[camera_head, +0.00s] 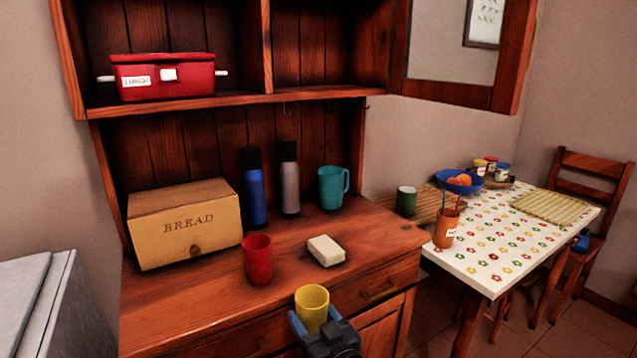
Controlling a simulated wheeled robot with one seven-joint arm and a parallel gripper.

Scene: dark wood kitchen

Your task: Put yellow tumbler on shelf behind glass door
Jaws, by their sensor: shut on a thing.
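The yellow tumbler (312,300) is at the front edge of the dark wood cabinet, low in the view. My gripper (315,319) is shut on it, with a blue finger on each side. The tumbler looks roughly upright with its open rim up. The glass door (455,45) is a wood-framed pane at the upper right, swung open from the upper cabinet. The shelf (300,95) of that cabinet is split by an upright divider. Its right compartment looks empty in the part I see; its top is cut off.
A red lunch box (163,77) fills much of the left compartment. On the counter stand a bread box (185,222), red tumbler (257,259), blue flask (253,188), grey flask (289,180), teal mug (332,187) and white block (326,250). A table (510,240) stands right.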

